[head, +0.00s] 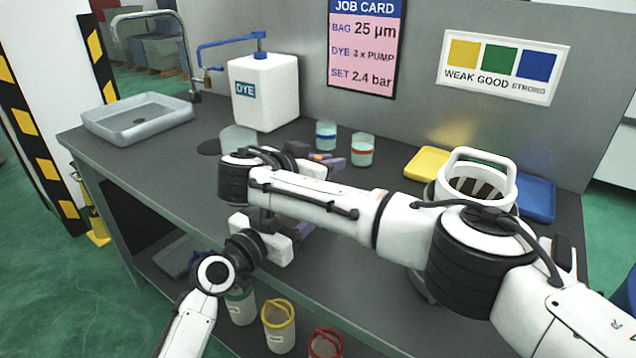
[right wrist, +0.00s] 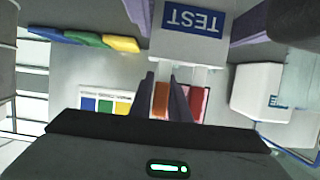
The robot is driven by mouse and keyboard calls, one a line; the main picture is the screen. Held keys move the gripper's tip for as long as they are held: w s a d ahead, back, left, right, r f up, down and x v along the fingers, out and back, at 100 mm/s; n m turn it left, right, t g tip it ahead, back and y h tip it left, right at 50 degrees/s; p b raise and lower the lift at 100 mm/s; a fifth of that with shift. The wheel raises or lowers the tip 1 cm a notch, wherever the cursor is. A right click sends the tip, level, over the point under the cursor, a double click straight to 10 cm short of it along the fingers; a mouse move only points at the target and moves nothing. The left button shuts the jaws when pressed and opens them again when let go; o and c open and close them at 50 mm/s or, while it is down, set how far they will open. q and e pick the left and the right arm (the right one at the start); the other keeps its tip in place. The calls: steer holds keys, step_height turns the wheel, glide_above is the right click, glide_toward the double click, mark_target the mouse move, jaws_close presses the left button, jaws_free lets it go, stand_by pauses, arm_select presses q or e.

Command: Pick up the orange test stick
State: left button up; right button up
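The orange test stick (right wrist: 161,98) shows in the right wrist view, its pale stem running to a white block labelled TEST (right wrist: 192,45). My right gripper (right wrist: 165,82) has its two dark fingers close together with the orange part between them. In the head view, my right gripper (head: 335,162) is over the bench, with a bit of orange at its fingers. A red stick (right wrist: 197,90) stands beside the orange one. My left gripper (head: 300,231) is lower, near the bench's front, its fingers largely hidden behind my right arm. Purple pieces flank the TEST block.
Two beakers, one blue-banded (head: 326,135) and one orange-banded (head: 363,149), stand behind my right gripper. A white DYE container (head: 265,95) and a sink tray (head: 137,119) are at the back left. Yellow (head: 427,163) and blue (head: 537,198) pads flank a white-handled pot (head: 480,158).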

jaws_close()
arm_select(q)
steer(key=o, duration=1.1)
arm_select(e)
step_height(320, 180, up, 10)
